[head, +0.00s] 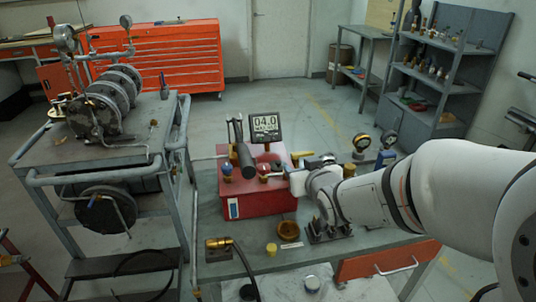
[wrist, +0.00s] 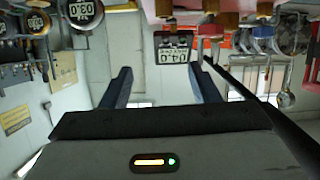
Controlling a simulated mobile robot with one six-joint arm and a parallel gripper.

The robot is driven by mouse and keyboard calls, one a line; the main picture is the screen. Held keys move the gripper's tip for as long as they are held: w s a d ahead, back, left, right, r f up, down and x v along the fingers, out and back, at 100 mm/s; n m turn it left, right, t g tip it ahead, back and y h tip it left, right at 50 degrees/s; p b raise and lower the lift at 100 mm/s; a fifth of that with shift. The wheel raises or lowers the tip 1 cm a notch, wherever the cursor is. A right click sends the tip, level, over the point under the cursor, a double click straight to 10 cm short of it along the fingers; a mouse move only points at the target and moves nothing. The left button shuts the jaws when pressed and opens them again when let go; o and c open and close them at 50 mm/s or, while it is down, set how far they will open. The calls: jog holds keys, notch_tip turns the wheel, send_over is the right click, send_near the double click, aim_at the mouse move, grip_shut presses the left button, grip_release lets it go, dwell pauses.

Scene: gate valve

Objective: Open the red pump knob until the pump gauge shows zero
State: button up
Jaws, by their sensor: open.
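The pump is a red box (head: 256,196) on the grey bench, with hoses and a black-handled lever (head: 241,150). Its digital gauge (head: 265,128) reads 04.0; it also shows upside down in the wrist view (wrist: 172,48). A small red knob (head: 264,170) sits on the front top edge of the box, and a blue knob (head: 227,169) is left of it. My gripper (head: 286,168) is close to the right of the red knob. In the wrist view its two fingers (wrist: 161,72) are wide apart with nothing between them. I cannot make out the red knob there.
Two round gauges (head: 362,142) stand behind my arm on the right. A brown dish (head: 288,230) and a yellow cap (head: 271,249) lie in front of the pump. A brass fitting with a black hose (head: 219,244) is front left. A cart with a flanged assembly (head: 103,105) stands left.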

aim_at(261, 163)
jog(key=a+f+y+b, duration=0.1)
jog(key=a, duration=0.1)
jog(key=w+a+f+n+t+y+b, duration=0.1)
jog(key=a+f+y+b, duration=0.1)
jog(key=w+a+f+n+t+y+b, duration=0.1)
jog(key=a+f+y+b, duration=0.1)
jog(key=a, duration=0.1)
jog(key=shift+a+f, duration=0.1)
jog(key=shift+f, duration=0.05)
jog(key=shift+w+a, duration=0.2)
jog(key=x, duration=0.7)
jog(key=shift+r, duration=0.25)
jog(key=c, duration=1)
jog(key=shift+o, duration=0.2)
